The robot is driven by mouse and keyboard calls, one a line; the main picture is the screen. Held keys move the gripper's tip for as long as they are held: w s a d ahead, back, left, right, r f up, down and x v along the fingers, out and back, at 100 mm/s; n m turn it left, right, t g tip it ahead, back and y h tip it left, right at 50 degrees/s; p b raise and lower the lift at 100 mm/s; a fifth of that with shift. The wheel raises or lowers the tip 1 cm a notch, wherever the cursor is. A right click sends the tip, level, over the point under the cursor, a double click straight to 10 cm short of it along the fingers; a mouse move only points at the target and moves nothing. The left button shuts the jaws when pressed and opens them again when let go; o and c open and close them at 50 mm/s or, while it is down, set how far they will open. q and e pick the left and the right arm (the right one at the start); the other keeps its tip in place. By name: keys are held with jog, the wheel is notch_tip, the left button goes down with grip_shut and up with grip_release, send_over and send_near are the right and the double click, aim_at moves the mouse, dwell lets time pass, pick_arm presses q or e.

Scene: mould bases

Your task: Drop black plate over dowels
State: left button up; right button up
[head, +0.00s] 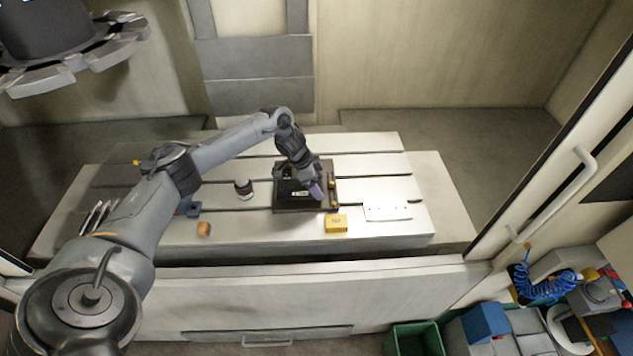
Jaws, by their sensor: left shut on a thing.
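The black plate (292,190) is in the middle of the slotted table, over a dark brown base (303,208). My left gripper (313,192) points down at the plate's right part and is shut on it. The plate looks to be on or just above the base; I cannot tell whether it touches. Small brass-coloured dowels (333,203) show at the base's right edge. Other dowels are hidden by the plate and the gripper. My right gripper is not in view.
The slotted table (370,167) has a yellow block (336,223) and a white plate (387,208) in front and to the right. The table's back right is clear.

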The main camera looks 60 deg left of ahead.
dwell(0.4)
pick_arm(q)
jog(key=shift+p, duration=0.3)
jog(key=shift+f, duration=0.1)
jog(key=shift+f, duration=0.1)
jog(key=shift+f, duration=0.45)
jog(key=shift+f, duration=0.1)
dwell(0.4)
jog(key=shift+f, duration=0.35)
